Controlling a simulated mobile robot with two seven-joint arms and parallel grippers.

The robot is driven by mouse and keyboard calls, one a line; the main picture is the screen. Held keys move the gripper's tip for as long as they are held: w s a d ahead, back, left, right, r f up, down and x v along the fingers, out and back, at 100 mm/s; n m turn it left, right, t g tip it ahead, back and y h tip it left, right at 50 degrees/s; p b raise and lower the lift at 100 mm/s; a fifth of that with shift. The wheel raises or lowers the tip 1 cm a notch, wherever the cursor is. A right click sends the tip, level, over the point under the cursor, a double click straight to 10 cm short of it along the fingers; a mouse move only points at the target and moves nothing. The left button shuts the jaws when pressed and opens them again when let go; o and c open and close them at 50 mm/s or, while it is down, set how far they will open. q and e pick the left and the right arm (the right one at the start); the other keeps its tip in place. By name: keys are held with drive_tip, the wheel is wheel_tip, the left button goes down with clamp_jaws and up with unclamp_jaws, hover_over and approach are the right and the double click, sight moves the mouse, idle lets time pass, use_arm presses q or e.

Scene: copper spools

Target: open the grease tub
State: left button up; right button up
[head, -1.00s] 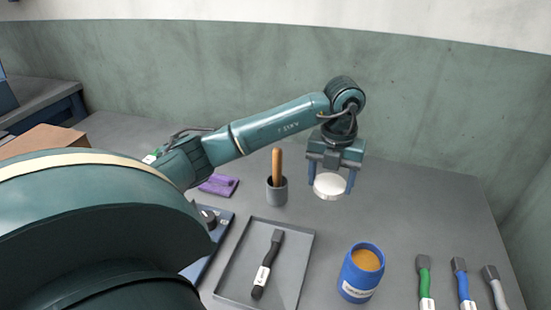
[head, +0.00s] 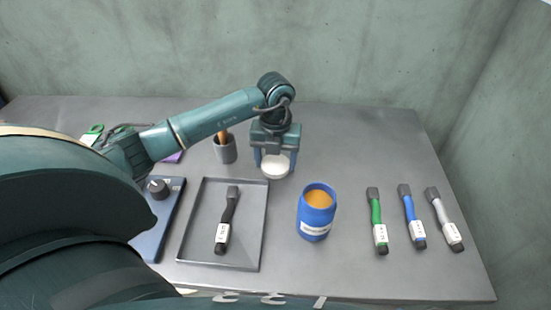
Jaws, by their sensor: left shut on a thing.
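The grease tub (head: 315,222) is a blue round container with a pale label, standing upright on the table right of the grey tray. Its top is open and orange-brown grease (head: 320,198) shows inside. My left gripper (head: 274,168) is shut on a white round lid (head: 275,170), behind and to the left of the tub, apart from it. Whether the lid touches the table cannot be told. My right gripper is not in view.
A grey cup (head: 226,153) with a wooden handle stands behind the tray. The table (head: 370,140) is bare at the back right.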

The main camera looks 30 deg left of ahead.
sight(276, 163)
use_arm(q)
drive_tip(key=shift+f, duration=0.1)
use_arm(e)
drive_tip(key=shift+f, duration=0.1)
use_arm(q)
drive_tip(key=o, duration=1.1)
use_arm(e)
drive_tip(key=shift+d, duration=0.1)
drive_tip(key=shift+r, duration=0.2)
use_arm(q)
drive_tip(key=shift+r+p, duration=0.45)
drive_tip(key=shift+r, duration=5.8)
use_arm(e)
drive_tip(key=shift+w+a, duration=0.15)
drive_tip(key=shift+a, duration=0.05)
